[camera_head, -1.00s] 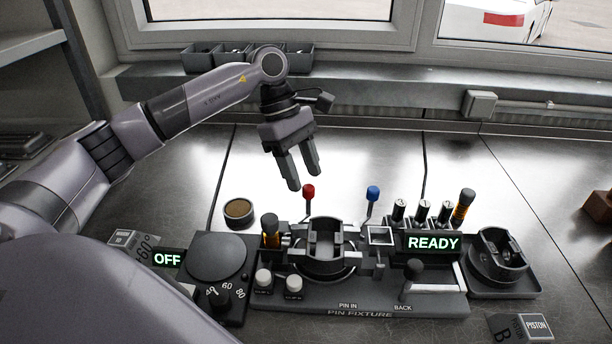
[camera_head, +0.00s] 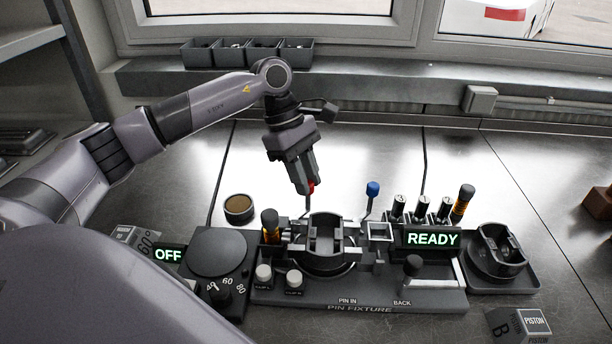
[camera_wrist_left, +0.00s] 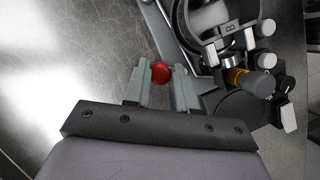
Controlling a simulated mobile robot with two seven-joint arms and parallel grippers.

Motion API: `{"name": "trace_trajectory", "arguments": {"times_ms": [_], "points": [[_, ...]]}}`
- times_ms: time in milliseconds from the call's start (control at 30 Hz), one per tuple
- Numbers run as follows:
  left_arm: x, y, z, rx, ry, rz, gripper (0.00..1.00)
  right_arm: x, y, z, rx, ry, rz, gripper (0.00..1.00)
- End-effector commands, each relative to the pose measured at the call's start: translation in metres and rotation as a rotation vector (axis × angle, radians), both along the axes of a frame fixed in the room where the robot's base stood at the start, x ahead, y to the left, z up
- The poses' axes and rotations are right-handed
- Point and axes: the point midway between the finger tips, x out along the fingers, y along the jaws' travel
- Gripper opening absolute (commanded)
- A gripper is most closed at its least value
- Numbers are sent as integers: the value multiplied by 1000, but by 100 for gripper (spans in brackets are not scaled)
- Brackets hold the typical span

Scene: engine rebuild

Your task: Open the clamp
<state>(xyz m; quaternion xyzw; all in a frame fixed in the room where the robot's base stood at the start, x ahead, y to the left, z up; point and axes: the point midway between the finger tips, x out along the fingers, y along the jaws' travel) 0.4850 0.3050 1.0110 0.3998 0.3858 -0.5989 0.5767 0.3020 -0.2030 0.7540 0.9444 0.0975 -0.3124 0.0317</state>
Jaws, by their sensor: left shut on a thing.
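A red-knobbed lever (camera_head: 309,188) stands at the back left of the pin fixture (camera_head: 360,300). My left gripper (camera_head: 307,188) is shut on the red knob from above. In the left wrist view the red knob (camera_wrist_left: 160,72) sits between the two fingertips (camera_wrist_left: 162,76). The knob is mostly hidden by the fingers in the head view. A blue-knobbed lever (camera_head: 372,190) stands upright to the right. The round clamp seat (camera_head: 325,245) is between and in front of the levers. My right gripper is not in view.
A READY display (camera_head: 433,240) and several upright pins stand right of the seat. A dial plate (camera_head: 216,255) with an OFF display (camera_head: 168,255) is at left. A small round cup (camera_head: 239,208) is behind it. A piston holder (camera_head: 497,252) is at far right.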

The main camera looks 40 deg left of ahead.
Motion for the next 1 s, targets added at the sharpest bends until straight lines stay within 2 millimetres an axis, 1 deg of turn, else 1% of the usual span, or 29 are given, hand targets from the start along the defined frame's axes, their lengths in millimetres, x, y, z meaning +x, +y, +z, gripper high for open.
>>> {"name": "trace_trajectory", "arguments": {"times_ms": [167,367,1000], "points": [[0,4,-1,0,-2,79,0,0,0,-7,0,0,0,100],[-1,11,-2,1,-3,231,0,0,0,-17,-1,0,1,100],[-15,32,-2,1,-7,836,0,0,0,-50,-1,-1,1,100]]}}
